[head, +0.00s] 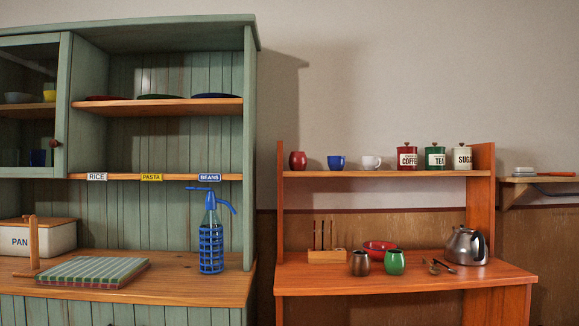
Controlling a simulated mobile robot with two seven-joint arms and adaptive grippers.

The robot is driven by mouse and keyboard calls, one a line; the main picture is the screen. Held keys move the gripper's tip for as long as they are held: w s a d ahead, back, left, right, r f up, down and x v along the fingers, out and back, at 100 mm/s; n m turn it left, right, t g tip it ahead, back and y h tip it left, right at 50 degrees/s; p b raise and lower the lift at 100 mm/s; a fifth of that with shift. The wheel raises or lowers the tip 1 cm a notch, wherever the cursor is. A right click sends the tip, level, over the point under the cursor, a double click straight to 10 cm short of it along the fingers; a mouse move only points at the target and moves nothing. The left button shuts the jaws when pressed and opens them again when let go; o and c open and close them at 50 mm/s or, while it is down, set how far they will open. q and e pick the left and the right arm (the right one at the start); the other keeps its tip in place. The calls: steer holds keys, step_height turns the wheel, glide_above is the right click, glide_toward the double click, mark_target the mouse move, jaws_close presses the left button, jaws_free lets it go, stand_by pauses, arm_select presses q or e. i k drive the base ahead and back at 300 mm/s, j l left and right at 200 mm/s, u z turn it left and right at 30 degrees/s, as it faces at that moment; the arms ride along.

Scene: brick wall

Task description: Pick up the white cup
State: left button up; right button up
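The white cup (371,162) stands upright on the upper shelf of the orange wooden unit in the head view. Its handle points to the right. A blue cup (337,162) is to its left and a red canister labelled COFFEE (407,156) is to its right, each with a gap between. Neither of my grippers shows in the head view, so nothing is seen near the cup.
Below, the desk top (320,283) holds a kettle (466,246), two cups and a red bowl (380,250). A green cabinet (250,150) with a blue bottle (211,240) stands left.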

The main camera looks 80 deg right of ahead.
mark_target(369, 163)
steer(key=z, duration=3.15)
